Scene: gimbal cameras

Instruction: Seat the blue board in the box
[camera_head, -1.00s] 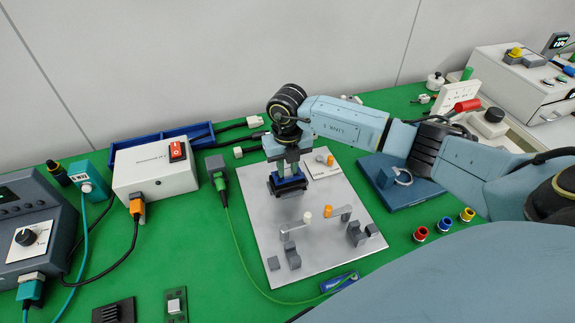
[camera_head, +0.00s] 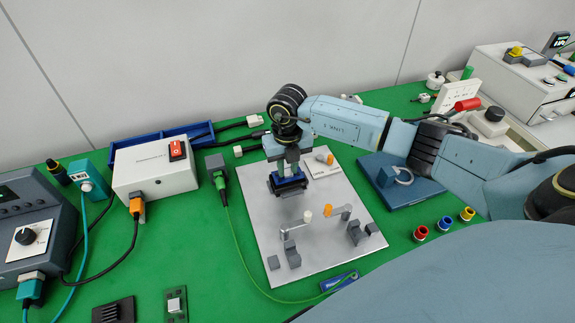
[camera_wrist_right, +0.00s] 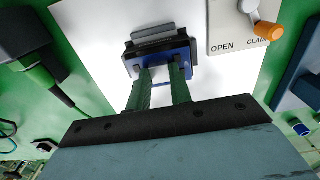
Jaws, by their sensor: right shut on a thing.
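My right gripper (camera_head: 288,170) points down over the far part of a grey metal plate (camera_head: 325,238). It is shut on the blue board (camera_head: 290,183), which also shows between the green-tinted fingers and a dark grey block in the right wrist view (camera_wrist_right: 185,53). The dark grey block (camera_wrist_right: 153,36), perhaps the box, lies at the board. I cannot tell how deep the board sits in it, since the fingers and gripper hide part of both. My left gripper is not in view.
An OPEN/CLAMP label with an orange-tipped lever (camera_wrist_right: 267,30) lies beside the gripper. Nearer on the plate are levers and grey blocks (camera_head: 291,254). A white box with a red switch (camera_head: 155,168) and a green cable plug (camera_head: 218,176) stand left. A blue pad (camera_head: 400,190) lies right.

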